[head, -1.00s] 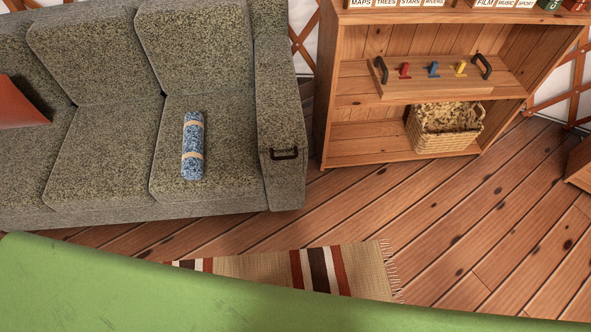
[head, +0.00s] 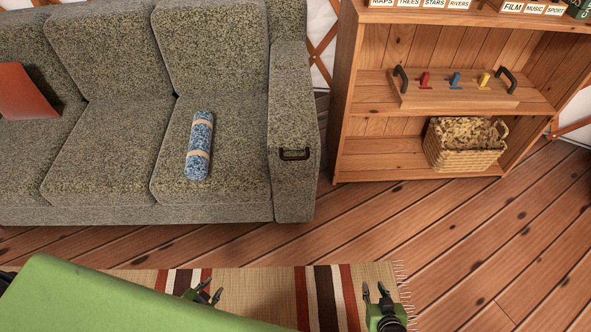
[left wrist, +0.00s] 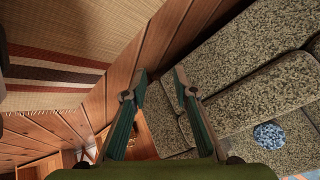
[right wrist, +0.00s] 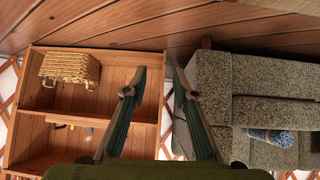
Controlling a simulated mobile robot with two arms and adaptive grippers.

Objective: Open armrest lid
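The armrest lid (head: 294,120) is the grey tweed top of the sofa's right armrest, with a dark handle (head: 295,154) at its front end. The lid lies flat and closed. My left gripper (head: 209,293) is low over the rug, in front of the sofa and well away from the handle. Its fingers are apart and empty in the left wrist view (left wrist: 160,76). My right gripper (head: 376,290) is at the right end of the rug, below and right of the armrest. Its fingers are apart and empty in the right wrist view (right wrist: 160,78).
A blue patterned roll (head: 198,146) lies on the right sofa seat. A wooden shelf (head: 345,105) with a handled tray (head: 455,97) and a wicker basket (head: 465,158) stands right of the armrest. The plank floor (head: 460,225) before the armrest is clear; a striped rug (head: 260,290) lies nearer.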

